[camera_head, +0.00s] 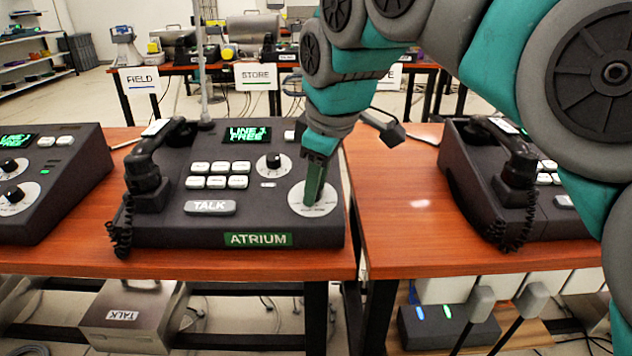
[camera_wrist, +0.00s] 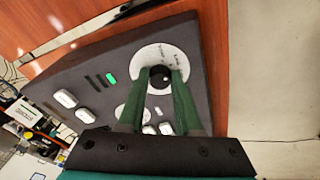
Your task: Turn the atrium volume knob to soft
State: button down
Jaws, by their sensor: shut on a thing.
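The ATRIUM phone (camera_head: 165,234) is a dark sloped console on the wooden table, with a green ATRIUM label (camera_head: 258,239). It has an upper knob (camera_head: 273,161) on a white dial and a second white dial (camera_head: 331,208) at its lower right. My gripper (camera_head: 311,203) reaches down onto the lower right dial. In the wrist view, the green fingers of my gripper (camera_wrist: 160,80) are closed on both sides of the black lower right knob (camera_wrist: 160,75). The dial's small lettering is too blurred to read, so the knob's setting cannot be told.
A handset (camera_head: 150,160) with a coiled cord sits at the console's left. Its screen (camera_head: 247,134) reads LINE 1 FREE. A TALK button (camera_head: 210,207) lies left of the dial. Other phones stand left (camera_head: 60,180) and right (camera_head: 480,200). The wood right of the console is clear.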

aim_at(323, 214)
jog(key=c, duration=0.6)
grip_release()
jog(key=shift+v, duration=3.95)
